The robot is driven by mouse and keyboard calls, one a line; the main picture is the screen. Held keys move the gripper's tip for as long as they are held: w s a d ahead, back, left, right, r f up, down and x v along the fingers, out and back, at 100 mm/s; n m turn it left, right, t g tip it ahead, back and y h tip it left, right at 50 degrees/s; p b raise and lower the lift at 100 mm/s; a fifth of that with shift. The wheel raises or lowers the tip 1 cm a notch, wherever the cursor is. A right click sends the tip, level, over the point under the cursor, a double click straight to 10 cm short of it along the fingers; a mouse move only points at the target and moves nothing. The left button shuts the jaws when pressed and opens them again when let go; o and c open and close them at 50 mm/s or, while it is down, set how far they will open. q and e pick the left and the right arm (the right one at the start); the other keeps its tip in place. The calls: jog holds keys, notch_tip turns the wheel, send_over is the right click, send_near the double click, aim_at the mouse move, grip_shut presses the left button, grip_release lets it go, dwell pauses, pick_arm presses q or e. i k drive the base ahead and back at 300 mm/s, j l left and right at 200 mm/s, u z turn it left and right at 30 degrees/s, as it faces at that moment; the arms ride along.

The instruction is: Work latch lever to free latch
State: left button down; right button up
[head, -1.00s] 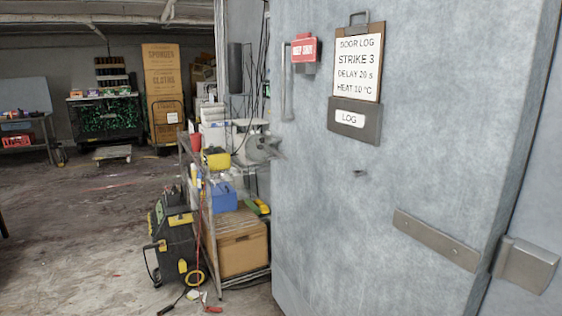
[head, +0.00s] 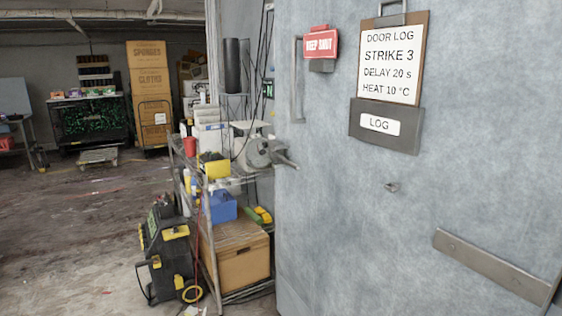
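A large grey freezer door (head: 340,200) fills the right half of the head view. A grey metal lever-like part (head: 270,153) juts out at the door's left edge, in front of the shelf cart; I cannot tell whether it is the latch lever. A small metal knob or lock (head: 391,187) sits on the door below the log board. A flat metal strap (head: 495,266) runs across the door at the lower right. A vertical handle (head: 298,80) is on the door's upper left. Neither of my grippers is in view.
A door log board (head: 388,80) and a red sign (head: 321,45) hang on the door. A loaded wire cart (head: 212,262) and a black and yellow machine (head: 166,250) stand left of the door. Open concrete floor (head: 80,230) lies at the left.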

aim_at(273, 153)
jog(key=i+u, duration=0.3)
jog(key=i, duration=0.15)
jog(key=i+l+u, duration=0.1)
jog(key=i+u, duration=0.15)
jog(key=i, duration=0.2)
